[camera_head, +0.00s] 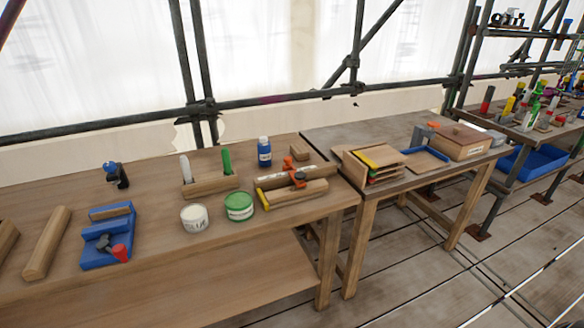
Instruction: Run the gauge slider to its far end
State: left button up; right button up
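A wooden block assembly (299,195) lies near the right end of the left workbench, with an orange piece (297,176) on it. This looks like the gauge and its slider, but I cannot tell for sure. The orange piece sits around the middle of the wooden length. A small yellow end (264,203) shows at its left. Neither of my grippers is in view, and nothing touches the orange piece.
The left workbench (160,240) also holds a blue vise (104,250), a white tin (194,219), a green tin (239,207) and a blue bottle (264,153). A second table (400,134) stands to the right. Scaffold poles run behind.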

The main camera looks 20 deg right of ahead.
aim_at(287, 161)
jog(key=k, duration=0.6)
jog(key=z, duration=0.8)
jog(key=i, duration=1.1)
jog(key=u, duration=0.45)
